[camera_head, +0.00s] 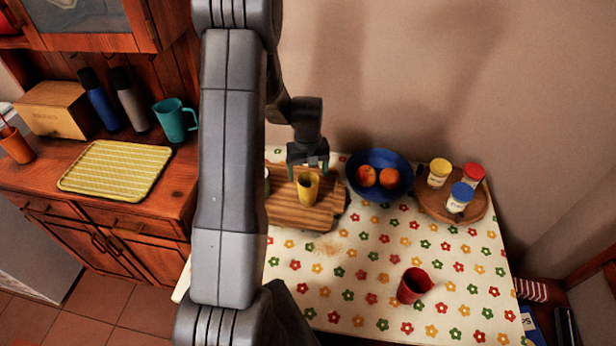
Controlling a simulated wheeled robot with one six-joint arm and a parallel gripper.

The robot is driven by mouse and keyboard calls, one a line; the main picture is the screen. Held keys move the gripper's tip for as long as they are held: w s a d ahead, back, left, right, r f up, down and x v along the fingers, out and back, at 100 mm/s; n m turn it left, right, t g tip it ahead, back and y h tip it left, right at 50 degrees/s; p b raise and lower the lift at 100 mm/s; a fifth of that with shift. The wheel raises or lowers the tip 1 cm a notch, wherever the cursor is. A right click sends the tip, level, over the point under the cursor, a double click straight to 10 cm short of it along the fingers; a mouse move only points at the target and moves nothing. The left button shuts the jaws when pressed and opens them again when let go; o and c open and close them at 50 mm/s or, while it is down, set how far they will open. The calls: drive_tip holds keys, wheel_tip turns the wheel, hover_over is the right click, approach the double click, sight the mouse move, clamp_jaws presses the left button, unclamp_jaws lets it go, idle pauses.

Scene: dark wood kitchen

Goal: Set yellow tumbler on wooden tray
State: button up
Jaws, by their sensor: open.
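The yellow tumbler (308,190) stands upright over a striped brown wooden board or tray (287,212) on the flowered tablecloth. It appears to rest on the wood. My gripper (308,169) is open, just above and behind the tumbler, with its fingers spread to either side of the rim. I cannot tell whether a finger touches it. My arm hides the board's left end. A round wooden tray (477,212) at the right of the table holds jars with yellow, red and blue lids.
A blue bowl (353,177) with orange-red fruit stands right of the board. A red cup (414,285) stands near the front. The cloth between them is free. A yellow tray (117,168) and a teal mug (175,121) are on the left counter. The wall is close behind.

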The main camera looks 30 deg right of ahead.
wheel_tip(320, 180, up, 5)
drive_tip(key=shift+f+p, duration=0.2)
drive_tip(key=shift+p, duration=0.6)
drive_tip(key=shift+o, duration=0.4)
drive_tip(key=o, duration=0.4)
drive_tip(key=shift+c, duration=0.2)
